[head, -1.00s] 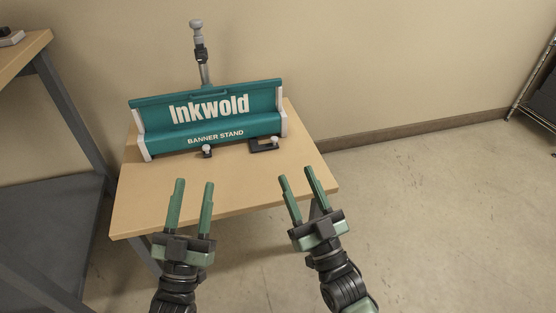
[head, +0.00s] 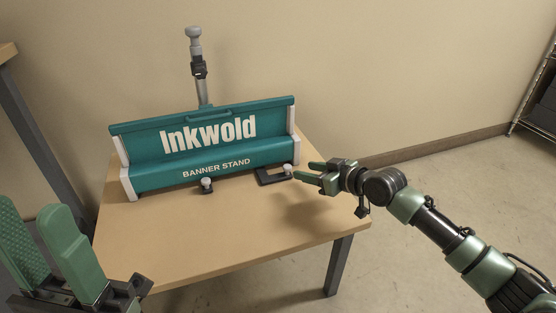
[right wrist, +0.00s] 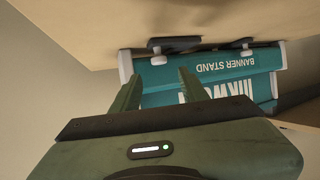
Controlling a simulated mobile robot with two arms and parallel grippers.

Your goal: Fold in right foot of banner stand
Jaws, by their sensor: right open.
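The teal banner stand (head: 212,134) stands on a small wooden table. Its dark right foot (head: 268,178), with a pale knob (head: 288,168), sticks out at the front near the right end. The left foot (head: 206,187) sits nearer the middle. My right gripper (head: 304,171) is open and empty just right of the right foot's knob. In the right wrist view, the upside-down right foot (right wrist: 178,43) and its knob lie just beyond my open right fingertips (right wrist: 160,76), apparently without contact. My left gripper (head: 33,208) is open and empty, at the lower left, close to the camera.
The wooden table (head: 230,230) is clear in front of the stand. A telescopic pole (head: 199,75) rises behind it against the wall. A bench frame (head: 35,140) stands at the left, and a wire rack (head: 535,90) at the far right.

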